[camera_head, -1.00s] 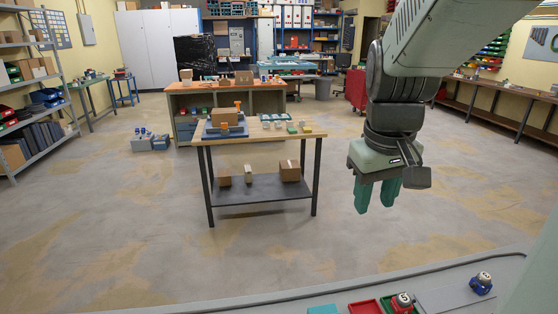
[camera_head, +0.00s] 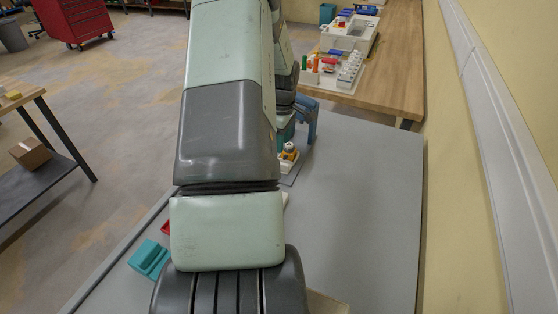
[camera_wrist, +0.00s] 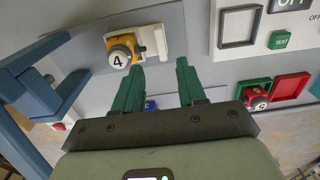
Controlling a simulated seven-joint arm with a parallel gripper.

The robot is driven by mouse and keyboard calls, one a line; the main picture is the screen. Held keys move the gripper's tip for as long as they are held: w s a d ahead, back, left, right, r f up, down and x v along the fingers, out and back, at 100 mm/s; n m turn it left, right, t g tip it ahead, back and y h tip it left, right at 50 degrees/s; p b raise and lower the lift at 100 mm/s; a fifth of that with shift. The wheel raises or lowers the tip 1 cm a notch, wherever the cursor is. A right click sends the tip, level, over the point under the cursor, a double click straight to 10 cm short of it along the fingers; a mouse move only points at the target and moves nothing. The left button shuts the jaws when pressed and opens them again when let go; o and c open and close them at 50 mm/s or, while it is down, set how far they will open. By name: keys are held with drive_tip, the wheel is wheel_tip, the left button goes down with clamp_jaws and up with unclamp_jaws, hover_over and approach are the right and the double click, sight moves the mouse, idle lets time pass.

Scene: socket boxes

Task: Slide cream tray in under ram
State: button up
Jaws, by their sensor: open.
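The cream tray (camera_wrist: 152,40) lies on a grey plate in the upper left of the wrist view. It holds a yellow-orange piece and a white-topped knob marked 4 (camera_wrist: 119,58). In the head view the cream tray (camera_head: 288,161) shows just right of my forearm, at the foot of the blue press frame (camera_head: 307,116). In the head view my arm hides the fingers.
A red tray (camera_wrist: 290,87) with another knob lies right of my gripper. A white panel (camera_wrist: 240,25) with a green TEST button is at upper right. A teal block (camera_head: 148,258) lies near the bench's left edge. The grey bench's right side (camera_head: 370,220) is clear.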

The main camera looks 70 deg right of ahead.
wheel_tip(320, 180, down, 9)
drive_tip(key=shift+f, duration=0.1)
drive_tip(key=shift+c, duration=0.4)
clamp_jaws()
